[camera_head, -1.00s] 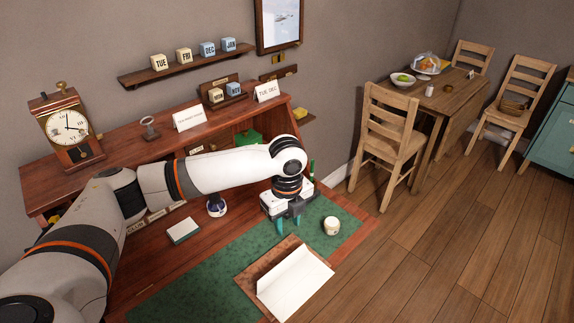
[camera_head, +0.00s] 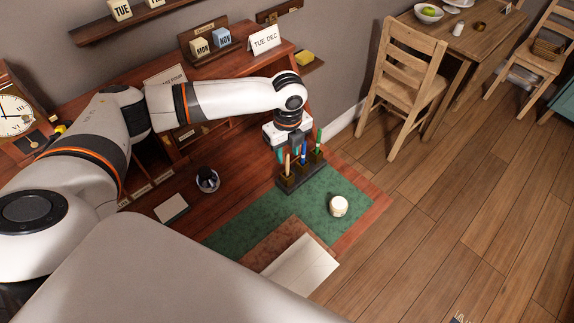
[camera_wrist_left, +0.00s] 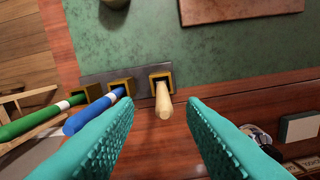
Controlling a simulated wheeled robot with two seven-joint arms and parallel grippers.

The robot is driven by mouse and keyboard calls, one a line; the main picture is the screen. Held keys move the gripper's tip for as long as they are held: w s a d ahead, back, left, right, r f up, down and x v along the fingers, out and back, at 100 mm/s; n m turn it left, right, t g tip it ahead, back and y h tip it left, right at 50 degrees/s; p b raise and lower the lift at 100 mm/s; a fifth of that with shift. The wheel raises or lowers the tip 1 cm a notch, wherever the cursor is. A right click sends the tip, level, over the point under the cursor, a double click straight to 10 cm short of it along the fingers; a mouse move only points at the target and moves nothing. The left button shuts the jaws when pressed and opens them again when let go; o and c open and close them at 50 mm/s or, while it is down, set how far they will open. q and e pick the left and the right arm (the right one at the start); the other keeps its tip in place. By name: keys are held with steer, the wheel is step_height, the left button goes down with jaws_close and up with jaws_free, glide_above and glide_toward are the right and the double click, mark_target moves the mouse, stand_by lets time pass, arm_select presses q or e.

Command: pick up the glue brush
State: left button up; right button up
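A dark holder (camera_head: 290,186) stands at the far edge of the green mat, with handles upright in its square sockets. They are a pale wooden handle (camera_head: 287,164), a blue handle (camera_head: 304,153) and a green handle (camera_head: 318,137). I cannot tell which is the glue brush; the bristles are hidden. My left gripper (camera_head: 292,152) is over the holder. In the left wrist view, its teal fingers (camera_wrist_left: 160,104) are open, with the wooden handle (camera_wrist_left: 163,101) in the gap between them and not gripped. The blue handle (camera_wrist_left: 98,110) is beside the left finger. My right gripper is not in view.
A white jar (camera_head: 338,206) stands on the green mat (camera_head: 235,233), beside a brown board with paper (camera_head: 300,262). An ink bottle (camera_head: 207,180) and a white pad (camera_head: 172,208) are left of the holder. The desk's shelves rise behind.

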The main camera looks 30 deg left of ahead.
mark_target(287, 175)
arm_select(q)
steer(key=shift+w+f, duration=0.1)
steer(key=shift+f, duration=0.2)
steer(key=shift+f+p, duration=0.3)
steer(key=shift+f, duration=0.05)
steer(key=f, duration=0.1)
steer(key=s+f+p, duration=0.1)
steer(key=f, duration=0.1)
steer(key=shift+d+f, duration=0.15)
steer(key=shift+f, duration=0.05)
steer(key=shift+w+f, duration=0.2)
steer(key=shift+f, duration=0.25)
jaws_close()
